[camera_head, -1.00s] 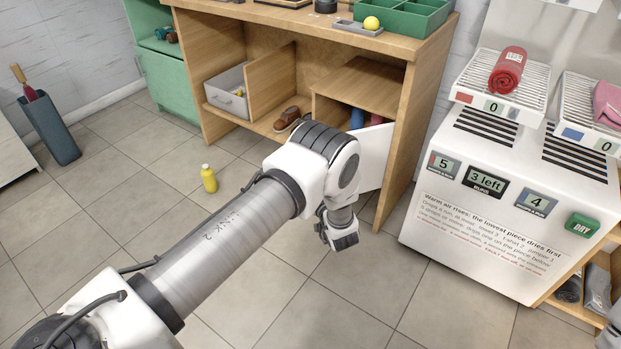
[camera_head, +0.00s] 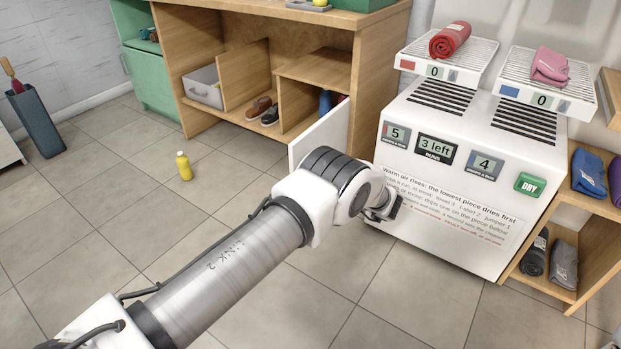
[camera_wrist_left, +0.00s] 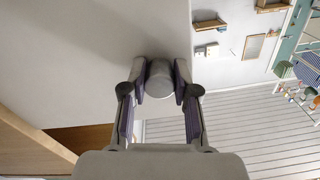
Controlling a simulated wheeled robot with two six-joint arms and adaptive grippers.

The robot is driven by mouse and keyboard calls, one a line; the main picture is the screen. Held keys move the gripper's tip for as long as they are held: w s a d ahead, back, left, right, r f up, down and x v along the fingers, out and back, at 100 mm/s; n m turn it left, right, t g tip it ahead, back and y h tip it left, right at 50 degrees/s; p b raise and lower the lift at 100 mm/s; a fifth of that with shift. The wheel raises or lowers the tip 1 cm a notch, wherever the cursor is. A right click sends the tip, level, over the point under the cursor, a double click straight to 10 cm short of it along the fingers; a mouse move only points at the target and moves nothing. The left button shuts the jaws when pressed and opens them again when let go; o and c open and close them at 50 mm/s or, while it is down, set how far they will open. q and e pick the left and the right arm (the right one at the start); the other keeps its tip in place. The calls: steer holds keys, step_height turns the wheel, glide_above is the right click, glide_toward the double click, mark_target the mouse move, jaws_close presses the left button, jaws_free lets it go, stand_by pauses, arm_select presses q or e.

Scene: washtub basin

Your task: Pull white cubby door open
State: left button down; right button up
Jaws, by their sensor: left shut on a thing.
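The white cubby door (camera_head: 318,140) stands swung out from the lower right compartment of the wooden cabinet (camera_head: 372,75). Its right part is hidden behind my left arm. My left gripper (camera_wrist_left: 160,93) is shut on this knob, one finger on each side. In the head view my left gripper (camera_head: 384,208) is at the lower front of the white dryer, partly hidden by its wrist. My right gripper is not in view.
The white dryer (camera_head: 445,195) stands close on the right of my left gripper. Shoes (camera_head: 262,110) and a grey bin (camera_head: 204,88) sit in other cubbies. A yellow bottle (camera_head: 184,166) stands on the floor.

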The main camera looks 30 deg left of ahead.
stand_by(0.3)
arm_select(q)
steer(key=c, duration=0.9)
jaws_free()
steer(key=shift+o, duration=0.2)
steer(key=d, duration=1.2)
steer(key=shift+s, duration=0.35)
